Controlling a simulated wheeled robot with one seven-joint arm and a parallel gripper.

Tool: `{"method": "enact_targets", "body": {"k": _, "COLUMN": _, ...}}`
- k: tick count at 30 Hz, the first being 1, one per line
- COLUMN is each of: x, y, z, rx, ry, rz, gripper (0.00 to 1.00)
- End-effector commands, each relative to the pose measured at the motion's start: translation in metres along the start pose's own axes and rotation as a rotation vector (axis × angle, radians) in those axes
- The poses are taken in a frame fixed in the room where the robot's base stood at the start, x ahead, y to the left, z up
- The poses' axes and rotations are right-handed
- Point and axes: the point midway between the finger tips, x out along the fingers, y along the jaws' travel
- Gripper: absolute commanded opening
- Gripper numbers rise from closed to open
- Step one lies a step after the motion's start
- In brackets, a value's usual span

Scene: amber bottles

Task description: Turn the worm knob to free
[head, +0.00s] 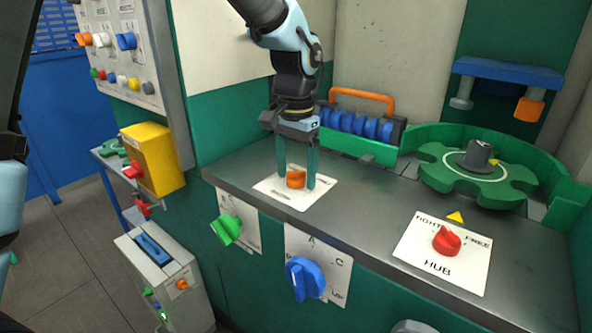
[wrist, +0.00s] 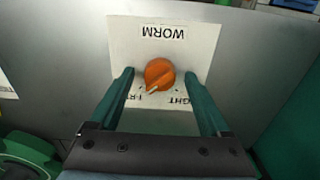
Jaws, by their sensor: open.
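The orange worm knob (wrist: 158,72) sits on a white plate marked WORM, upside down in the wrist view. Its pale pointer mark faces lower left, toward the partly hidden FREE label; the partly hidden TIGHT label is at lower right. My gripper (wrist: 158,77) is open, one green finger on each side of the knob, with visible gaps between fingers and knob. In the head view my gripper (head: 296,183) points straight down over the worm plate (head: 273,186), and the knob (head: 296,180) shows between the fingers.
A red HUB knob (head: 446,241) is on another plate at right, near a green gear-shaped disc (head: 462,176). A blue-roller unit with an orange handle (head: 361,96) stands behind my gripper. Green (head: 227,229) and blue (head: 304,277) knobs are on the front panel.

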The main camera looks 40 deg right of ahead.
Motion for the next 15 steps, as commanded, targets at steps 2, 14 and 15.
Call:
{"method": "enact_targets", "body": {"k": 2, "x": 0.000, "y": 0.000, "z": 0.000, "rx": 0.000, "ry": 0.000, "rz": 0.000, "gripper": 0.81}}
{"method": "enact_targets", "body": {"k": 14, "x": -0.041, "y": 0.000, "z": -0.002, "rx": 0.000, "ry": 0.007, "rz": -0.002, "gripper": 0.81}}
{"method": "enact_targets", "body": {"k": 15, "x": -0.050, "y": 0.000, "z": -0.001, "rx": 0.000, "ry": 0.006, "rz": -0.001, "gripper": 0.81}}
